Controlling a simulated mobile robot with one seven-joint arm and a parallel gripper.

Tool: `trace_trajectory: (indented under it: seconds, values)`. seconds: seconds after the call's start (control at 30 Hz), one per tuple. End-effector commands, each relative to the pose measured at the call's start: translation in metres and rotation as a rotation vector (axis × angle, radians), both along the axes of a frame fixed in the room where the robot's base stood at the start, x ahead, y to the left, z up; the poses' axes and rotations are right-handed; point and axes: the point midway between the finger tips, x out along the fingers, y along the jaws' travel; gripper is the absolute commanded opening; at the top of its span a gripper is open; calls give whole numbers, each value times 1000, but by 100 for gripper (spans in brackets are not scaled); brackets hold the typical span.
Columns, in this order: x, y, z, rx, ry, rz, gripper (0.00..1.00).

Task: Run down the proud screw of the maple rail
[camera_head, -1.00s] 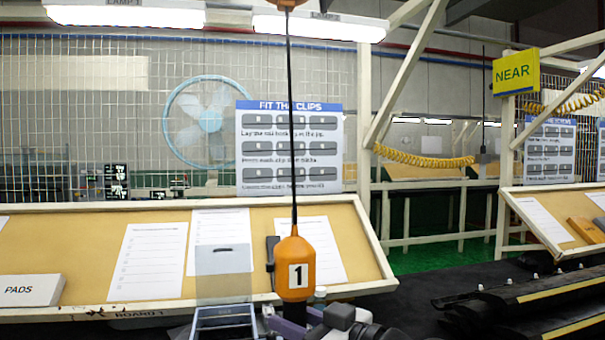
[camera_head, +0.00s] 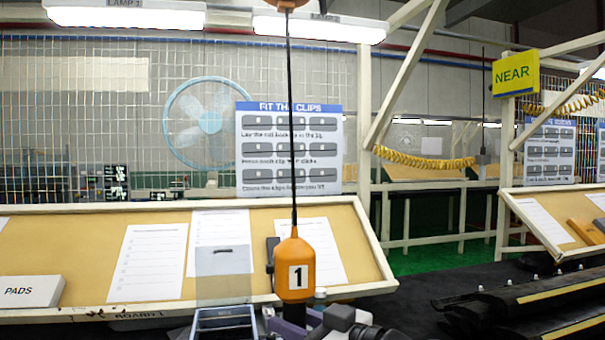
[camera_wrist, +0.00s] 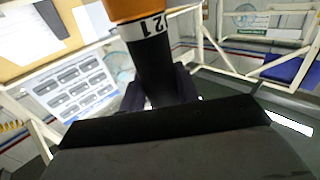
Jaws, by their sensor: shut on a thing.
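An orange screwdriver (camera_head: 295,268) marked 1 hangs upright on a dark cable at the middle of the head view. Its black lower body (camera_wrist: 150,62), with a white numbered band and orange part above, fills the top middle of the wrist view. My gripper (camera_wrist: 160,92) is shut around that black body. In the head view my gripper (camera_head: 310,318) shows at the bottom edge, just under the orange part. The driver's tip is hidden. I cannot make out the maple rail or a proud screw in either view.
A tan sloped board (camera_head: 90,240) with paper sheets and a PADS box (camera_head: 30,291) lies behind the driver. A dark bin (camera_head: 224,322) stands left of it.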

Motion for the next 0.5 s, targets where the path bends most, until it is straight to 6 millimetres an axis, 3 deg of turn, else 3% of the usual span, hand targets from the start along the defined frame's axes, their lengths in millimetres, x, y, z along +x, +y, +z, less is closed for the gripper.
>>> trace_trajectory:
  seconds: [0.2, 0.5]
  values:
    - [0, 1, 0, -5, 8, 3, 0]
    - [0, 0, 23, -3, 4, 1, 0]
